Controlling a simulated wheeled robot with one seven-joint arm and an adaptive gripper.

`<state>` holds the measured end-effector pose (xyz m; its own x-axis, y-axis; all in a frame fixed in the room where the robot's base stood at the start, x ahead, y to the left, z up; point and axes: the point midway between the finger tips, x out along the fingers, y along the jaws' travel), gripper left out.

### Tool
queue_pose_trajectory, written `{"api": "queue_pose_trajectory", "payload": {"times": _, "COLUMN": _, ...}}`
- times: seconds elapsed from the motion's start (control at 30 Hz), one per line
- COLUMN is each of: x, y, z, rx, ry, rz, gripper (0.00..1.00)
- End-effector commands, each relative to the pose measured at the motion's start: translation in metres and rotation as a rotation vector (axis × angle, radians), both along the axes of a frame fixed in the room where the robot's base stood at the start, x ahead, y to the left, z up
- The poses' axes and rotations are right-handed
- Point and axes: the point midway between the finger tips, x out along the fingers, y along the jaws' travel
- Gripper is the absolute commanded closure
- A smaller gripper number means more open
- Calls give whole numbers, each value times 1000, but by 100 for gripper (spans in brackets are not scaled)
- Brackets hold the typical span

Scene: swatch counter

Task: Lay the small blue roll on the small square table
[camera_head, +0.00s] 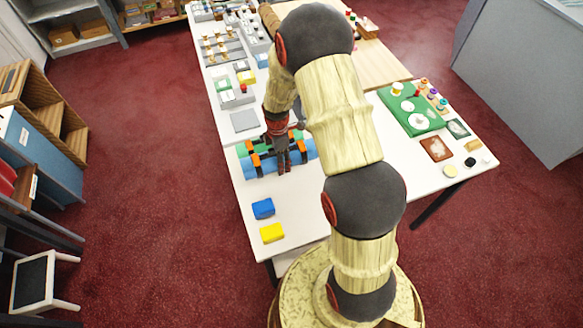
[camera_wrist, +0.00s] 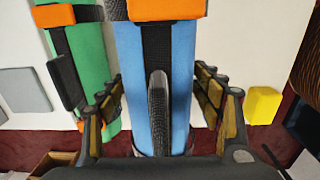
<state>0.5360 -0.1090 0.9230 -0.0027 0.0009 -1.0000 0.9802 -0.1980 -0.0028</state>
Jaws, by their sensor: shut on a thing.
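The blue roll (camera_head: 250,168) lies on the white counter, with dark straps and orange buckles. It fills the middle of the wrist view (camera_wrist: 155,85). My gripper (camera_head: 287,166) reaches down onto it from above; in the wrist view its fingers (camera_wrist: 157,105) stand on both sides of the roll, shut on it. The roll appears to be still at counter level. A green roll (camera_wrist: 90,50) lies alongside, just behind the blue one in the head view. A small low table with a dark square top and pale frame (camera_head: 34,282) stands on the floor at lower left.
A blue block (camera_head: 263,208) and a yellow block (camera_head: 272,233) lie near the counter's (camera_head: 295,215) front end. A grey square (camera_head: 243,120) lies behind the rolls. Wooden shelving (camera_head: 62,125) stands at left. Red carpet (camera_head: 150,200) between it and the counter is clear.

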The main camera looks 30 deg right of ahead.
Motion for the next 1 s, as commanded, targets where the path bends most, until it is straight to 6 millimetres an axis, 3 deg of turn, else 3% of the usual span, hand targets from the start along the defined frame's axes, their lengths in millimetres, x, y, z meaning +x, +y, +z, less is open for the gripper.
{"api": "queue_pose_trajectory", "payload": {"times": 0.1, "x": -1, "y": 0, "z": -23, "rx": 1, "ry": 3, "rz": 0, "gripper": 67}}
{"api": "queue_pose_trajectory", "payload": {"times": 0.37, "x": 0, "y": 0, "z": -44, "rx": 0, "ry": 0, "rz": 0, "gripper": 67}}
{"api": "queue_pose_trajectory", "payload": {"times": 0.6, "x": 0, "y": 0, "z": -74, "rx": 0, "ry": 0, "rz": 0, "gripper": 67}}
{"api": "queue_pose_trajectory", "payload": {"times": 0.97, "x": 1, "y": 0, "z": -78, "rx": 0, "ry": -2, "rz": 0, "gripper": 67}}
{"api": "queue_pose_trajectory", "payload": {"times": 1.0, "x": 0, "y": 0, "z": -78, "rx": 0, "ry": -1, "rz": 0, "gripper": 33}}
